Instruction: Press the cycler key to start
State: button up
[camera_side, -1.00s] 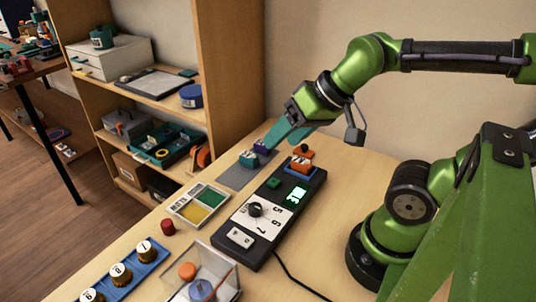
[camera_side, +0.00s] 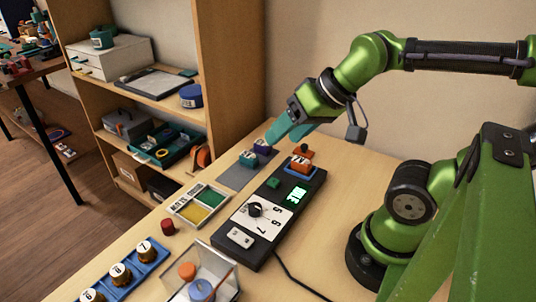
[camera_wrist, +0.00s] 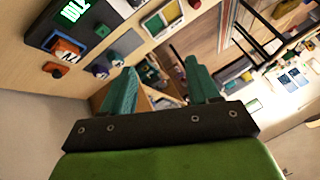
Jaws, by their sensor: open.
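The cycler (camera_side: 262,241) is a long black box on the table in the side view, with a lit green display (camera_side: 297,194), a black knob (camera_side: 255,209) on a white dial plate, a green key (camera_side: 273,183) and a white key (camera_side: 240,237). An orange servo (camera_side: 300,163) sits at its far end; it also shows in the wrist view (camera_wrist: 66,51). My gripper (camera_side: 281,136) is above the far end of the table, beyond the cycler, touching nothing I can make out. In the wrist view its teal fingers (camera_wrist: 160,82) are wide apart with nothing between them.
A grey mat (camera_side: 236,178) with small teal and purple servos lies left of the cycler. A tray with yellow and green sections (camera_side: 199,205), a red knob (camera_side: 168,227), a blue rack (camera_side: 125,274) and a clear bin (camera_side: 212,271) stand nearer. A cable runs from the cycler's right.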

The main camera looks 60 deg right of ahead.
grip_shut()
dwell(1.5)
